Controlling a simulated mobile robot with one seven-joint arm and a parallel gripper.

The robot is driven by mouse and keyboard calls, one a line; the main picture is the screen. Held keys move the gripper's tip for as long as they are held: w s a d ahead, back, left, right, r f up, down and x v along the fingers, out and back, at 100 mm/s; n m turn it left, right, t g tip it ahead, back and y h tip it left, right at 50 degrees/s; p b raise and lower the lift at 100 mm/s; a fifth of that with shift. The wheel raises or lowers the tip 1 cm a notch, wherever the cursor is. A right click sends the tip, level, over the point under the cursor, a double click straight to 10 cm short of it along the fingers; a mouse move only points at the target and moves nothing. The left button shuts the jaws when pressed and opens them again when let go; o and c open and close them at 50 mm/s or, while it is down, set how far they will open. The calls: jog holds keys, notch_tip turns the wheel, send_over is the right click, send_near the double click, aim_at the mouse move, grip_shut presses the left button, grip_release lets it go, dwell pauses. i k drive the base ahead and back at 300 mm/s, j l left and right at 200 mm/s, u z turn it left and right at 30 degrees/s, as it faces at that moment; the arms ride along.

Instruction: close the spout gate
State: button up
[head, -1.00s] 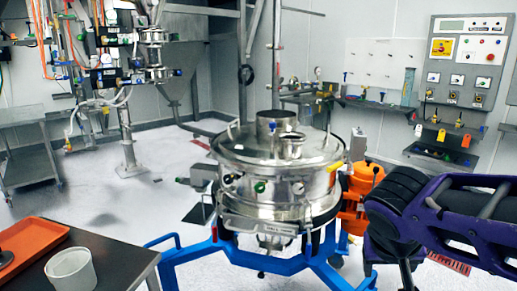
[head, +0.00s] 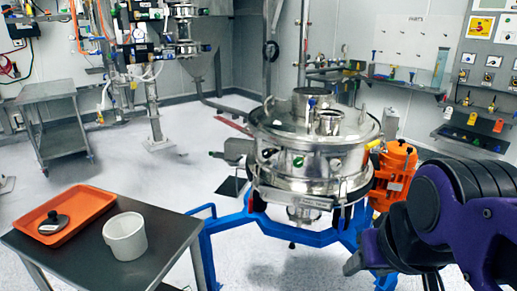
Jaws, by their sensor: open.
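The steel powder sifter (head: 312,160) stands upright on a blue frame (head: 330,236) in the middle of the head view. A grey boxy fitting (head: 237,149) sticks out from its left side, and a short outlet (head: 304,214) hangs under its body. I cannot tell which part is the spout gate, or whether it is open or shut. My gripper (head: 358,260) shows small and dark at the lower right, in front of the sifter's frame and apart from the sifter. It is open, with nothing seen in it; its fingers are hard to make out.
A dark table (head: 157,232) at lower left holds an orange tray (head: 93,206) with a black knobbed piece (head: 54,222), and a white cup (head: 125,236). An orange unit (head: 394,175) stands right of the sifter. A grey cart (head: 60,125) is at back left. Open floor lies between.

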aim_at(221, 155)
jog(key=k+j, duration=0.5)
jog(key=k+j+z, duration=0.1)
jog(key=j, duration=0.25)
jog(key=k+j+z, duration=0.1)
jog(key=k+j, duration=0.15)
jog(key=j, duration=0.15)
jog(key=k+j+z, duration=0.1)
jog(key=j, duration=0.7)
jog(key=k+j+z, duration=0.15)
jog(key=j, duration=0.25)
jog(key=k+j, duration=0.1)
jog(key=j, duration=0.25)
jog(key=j+z, duration=0.1)
jog(key=j, duration=0.45)
jog(key=j+z, duration=0.15)
jog(key=j, duration=0.4)
jog(key=k+j+z, duration=0.1)
jog(key=j, duration=0.45)
jog(key=j+z, duration=0.15)
jog(key=j, duration=0.65)
jog(key=i+j, duration=0.1)
jog(key=j, duration=0.15)
jog(key=i+j+z, duration=0.1)
jog(key=j, duration=0.2)
jog(key=i+j, duration=0.1)
jog(key=j, duration=0.15)
